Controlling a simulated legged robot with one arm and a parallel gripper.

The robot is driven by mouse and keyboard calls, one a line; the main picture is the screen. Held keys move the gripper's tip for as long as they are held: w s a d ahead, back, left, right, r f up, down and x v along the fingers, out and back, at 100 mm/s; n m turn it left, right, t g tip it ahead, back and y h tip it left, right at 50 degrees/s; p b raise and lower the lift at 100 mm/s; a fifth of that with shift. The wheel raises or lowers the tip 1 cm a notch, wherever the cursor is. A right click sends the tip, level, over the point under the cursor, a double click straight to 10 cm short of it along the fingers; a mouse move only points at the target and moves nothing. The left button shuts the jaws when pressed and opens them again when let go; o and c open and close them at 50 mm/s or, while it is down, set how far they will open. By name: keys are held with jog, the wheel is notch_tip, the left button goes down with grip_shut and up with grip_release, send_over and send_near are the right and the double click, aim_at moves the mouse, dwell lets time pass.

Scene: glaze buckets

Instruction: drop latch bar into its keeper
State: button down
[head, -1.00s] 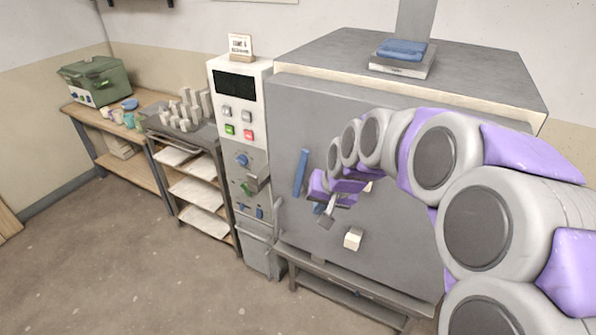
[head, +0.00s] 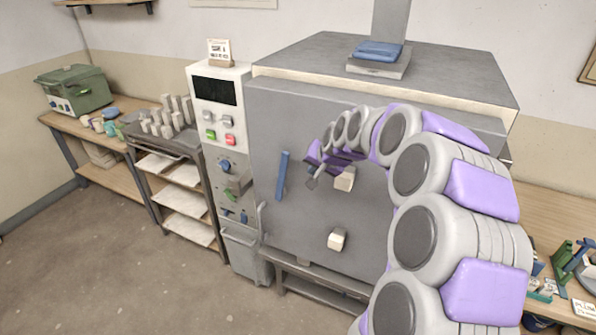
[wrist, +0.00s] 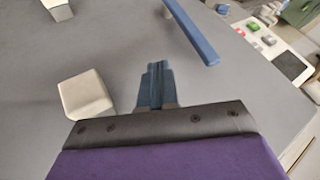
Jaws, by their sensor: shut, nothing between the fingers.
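The kiln's grey front door (head: 300,220) carries a long blue bar (head: 283,175), upright and slightly tilted. I cannot tell for sure whether this is the latch bar, and I make out no clear keeper. The bar also shows at the top of the wrist view (wrist: 195,32). My gripper (head: 312,181) is in front of the door, right of the bar and apart from it. In the wrist view its blue fingers (wrist: 156,72) are together and empty. A cream block (head: 345,179) is just right of my gripper; it shows left of the fingers in the wrist view (wrist: 85,95).
A second cream block (head: 337,239) sits lower on the door. A control panel (head: 222,140) stands left of the kiln, then a shelf rack (head: 180,200) and a bench with a green case (head: 75,90). Another bench (head: 550,215) is at right. The floor at left is clear.

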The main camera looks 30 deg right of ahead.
aim_at(282, 178)
jog(key=b+x, duration=0.1)
jog(key=x, duration=0.9)
jog(key=shift+d+f+b, duration=0.15)
jog(key=shift+b, duration=0.2)
jog(key=shift+w+a+r, duration=0.15)
jog(key=shift+w+a, duration=0.25)
jog(key=shift+w, duration=0.05)
jog(key=shift+w+a+r, duration=0.2)
jog(key=shift+w+a, duration=0.25)
jog(key=shift+w, duration=0.05)
jog(key=shift+w+a+r+b, duration=0.25)
jog(key=shift+w+a+b, duration=0.05)
jog(key=shift+w+a, duration=0.2)
jog(key=shift+d, duration=0.1)
jog(key=shift+w+r, duration=0.1)
